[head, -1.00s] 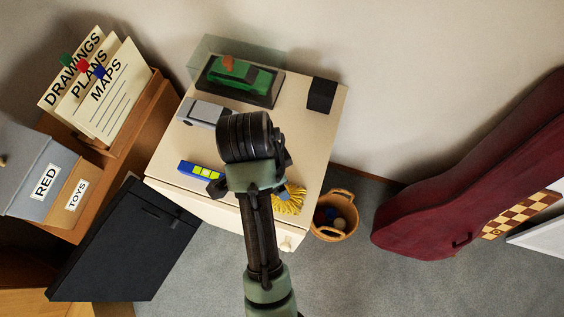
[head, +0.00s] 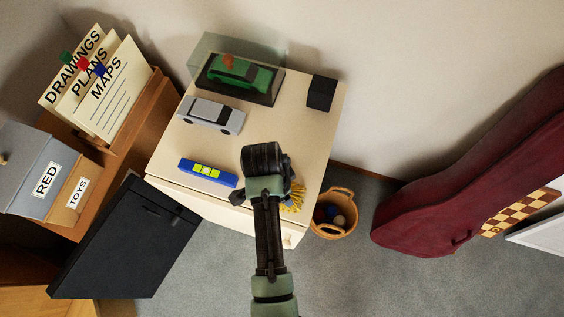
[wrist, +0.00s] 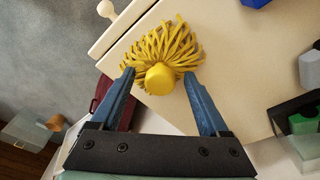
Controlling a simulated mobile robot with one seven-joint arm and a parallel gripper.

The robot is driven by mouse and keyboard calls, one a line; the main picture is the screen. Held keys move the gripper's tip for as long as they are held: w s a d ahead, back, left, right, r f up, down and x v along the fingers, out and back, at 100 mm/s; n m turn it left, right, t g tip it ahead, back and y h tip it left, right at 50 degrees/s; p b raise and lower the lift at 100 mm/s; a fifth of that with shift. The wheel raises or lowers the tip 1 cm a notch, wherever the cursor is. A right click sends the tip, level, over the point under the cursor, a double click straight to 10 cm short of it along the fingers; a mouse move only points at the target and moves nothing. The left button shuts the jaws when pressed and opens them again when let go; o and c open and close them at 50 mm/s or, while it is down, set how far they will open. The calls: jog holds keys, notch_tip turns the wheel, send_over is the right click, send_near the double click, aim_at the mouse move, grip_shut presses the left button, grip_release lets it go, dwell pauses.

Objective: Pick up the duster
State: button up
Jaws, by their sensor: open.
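The duster (wrist: 168,58) is yellow, with a fringe of strands and a round knob-like end facing the wrist camera. It rests on the cream cabinet top (head: 275,115) near its front edge. In the head view only part of the duster (head: 296,196) shows, and my arm hides the rest. My gripper (wrist: 160,76) is open, its two blue fingers apart on either side of the duster's round end. I cannot tell whether either finger touches it. In the head view the fingertips are hidden by my wrist.
A basket (head: 333,213) stands on the floor to the right. A white knob (wrist: 107,9) juts from the cabinet front.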

jog(key=shift+f, duration=0.45)
grip_shut()
jog(key=shift+r, duration=0.1)
notch_tip(320, 180, up, 10)
jog(key=shift+w+f, duration=0.1)
dwell(0.4)
